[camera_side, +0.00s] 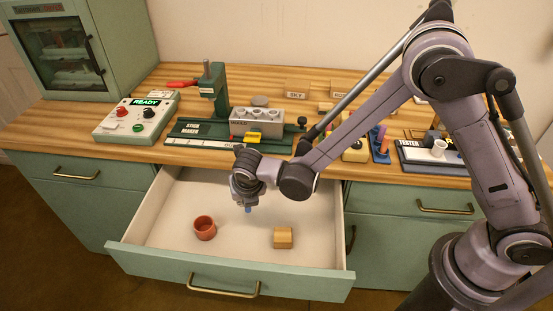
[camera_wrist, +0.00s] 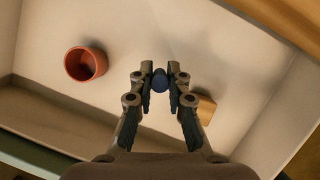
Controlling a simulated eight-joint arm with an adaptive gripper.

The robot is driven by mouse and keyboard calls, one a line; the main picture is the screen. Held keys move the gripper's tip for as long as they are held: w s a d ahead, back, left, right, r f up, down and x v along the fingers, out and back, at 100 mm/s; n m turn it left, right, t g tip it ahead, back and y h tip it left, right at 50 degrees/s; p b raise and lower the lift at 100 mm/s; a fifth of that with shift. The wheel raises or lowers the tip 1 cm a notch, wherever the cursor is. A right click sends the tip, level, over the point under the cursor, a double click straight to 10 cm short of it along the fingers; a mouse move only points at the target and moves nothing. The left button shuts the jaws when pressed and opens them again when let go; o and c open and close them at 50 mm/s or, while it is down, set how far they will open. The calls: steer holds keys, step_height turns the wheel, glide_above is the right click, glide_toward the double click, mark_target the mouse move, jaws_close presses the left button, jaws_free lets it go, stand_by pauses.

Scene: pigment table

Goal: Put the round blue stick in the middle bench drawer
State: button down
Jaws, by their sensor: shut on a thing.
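The round blue stick (camera_wrist: 160,80) is held between the fingertips of my gripper (camera_wrist: 160,88), seen end-on in the wrist view. In the side view its lower end (camera_side: 248,210) shows just below my gripper (camera_side: 246,198). The middle bench drawer (camera_side: 180,185) is pulled open, with a pale inside and a green front. My gripper is over the drawer's inside, pointing down, and the stick appears to hang above the drawer floor. The upper part of the stick is hidden by the fingers.
In the drawer, a reddish-brown cup (camera_side: 205,228) stands at the left and a wooden block (camera_side: 283,238) at the right. The drawer floor between them is clear. The stick maker (camera_side: 215,130) and a control box (camera_side: 137,117) stand on the bench (camera_side: 60,125) above.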

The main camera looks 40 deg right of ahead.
steer(key=a+f, duration=0.2)
steer(key=a, duration=0.1)
steer(key=a+f, duration=0.1)
steer(key=a, duration=0.1)
steer(key=shift+w+a+f, duration=0.1)
steer(key=shift+a+f, duration=0.1)
steer(key=shift+a, duration=0.05)
steer(key=shift+f, duration=2)
steer(key=shift+f, duration=0.1)
steer(key=c, duration=1.3)
jaws_free()
